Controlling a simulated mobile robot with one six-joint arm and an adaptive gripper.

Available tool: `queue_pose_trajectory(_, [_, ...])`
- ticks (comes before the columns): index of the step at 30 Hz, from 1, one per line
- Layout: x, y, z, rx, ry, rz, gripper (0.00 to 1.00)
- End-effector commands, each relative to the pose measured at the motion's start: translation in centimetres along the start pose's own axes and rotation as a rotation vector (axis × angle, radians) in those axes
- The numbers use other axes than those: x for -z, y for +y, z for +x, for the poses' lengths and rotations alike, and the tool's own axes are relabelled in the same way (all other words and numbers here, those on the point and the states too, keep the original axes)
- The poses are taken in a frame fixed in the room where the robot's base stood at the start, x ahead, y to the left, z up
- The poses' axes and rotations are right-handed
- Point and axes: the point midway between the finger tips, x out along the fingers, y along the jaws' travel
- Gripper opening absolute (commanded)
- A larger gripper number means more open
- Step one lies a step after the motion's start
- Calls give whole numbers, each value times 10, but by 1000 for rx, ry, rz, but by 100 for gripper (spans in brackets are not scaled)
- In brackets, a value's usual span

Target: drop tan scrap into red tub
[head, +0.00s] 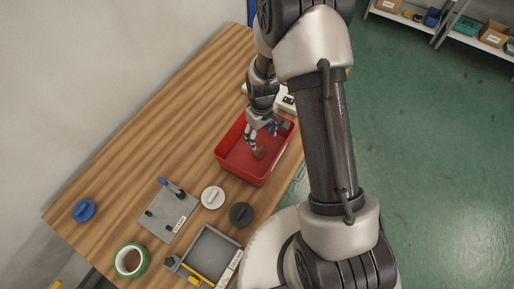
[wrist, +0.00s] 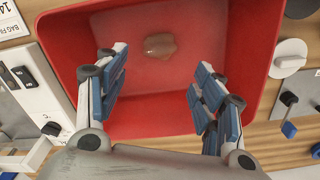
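The red tub (head: 228,165) stands on the wooden table and fills much of the wrist view (wrist: 252,60). The tan scrap (wrist: 160,46) lies on the tub's floor, toward the top of the wrist view. It also shows in the head view as a small brownish piece (head: 260,153) inside the tub. My gripper (wrist: 157,92) is over the tub with its blue-padded fingers spread wide apart. Nothing is between the fingers, and the scrap lies beyond their tips. In the head view my gripper (head: 262,138) reaches down over the tub.
A grey plate with pegs (head: 165,222), a white disc (head: 212,197), a dark disc (head: 241,214) and a grey tray (head: 211,256) are near the tub. A blue disc (head: 84,210) and green tape roll (head: 131,261) lie farther left. The upper left table is clear.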

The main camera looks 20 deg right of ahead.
Motion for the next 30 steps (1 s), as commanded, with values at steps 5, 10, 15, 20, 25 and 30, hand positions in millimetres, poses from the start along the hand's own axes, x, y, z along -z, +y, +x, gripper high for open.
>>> queue_pose_trajectory(5, [0, 0, 0, 0, 0, 0, 71])
queue_pose_trajectory(10, [0, 0, 0, 0, 0, 0, 71])
queue_pose_trajectory(15, [1, 0, -9, -1, 2, 0, 71])
queue_pose_trajectory(20, [1, 1, -37, -2, 5, 0, 71])
queue_pose_trajectory(25, [1, 0, -74, -2, 5, 0, 71])
queue_pose_trajectory(30, [1, 0, -104, -2, 4, 0, 71])
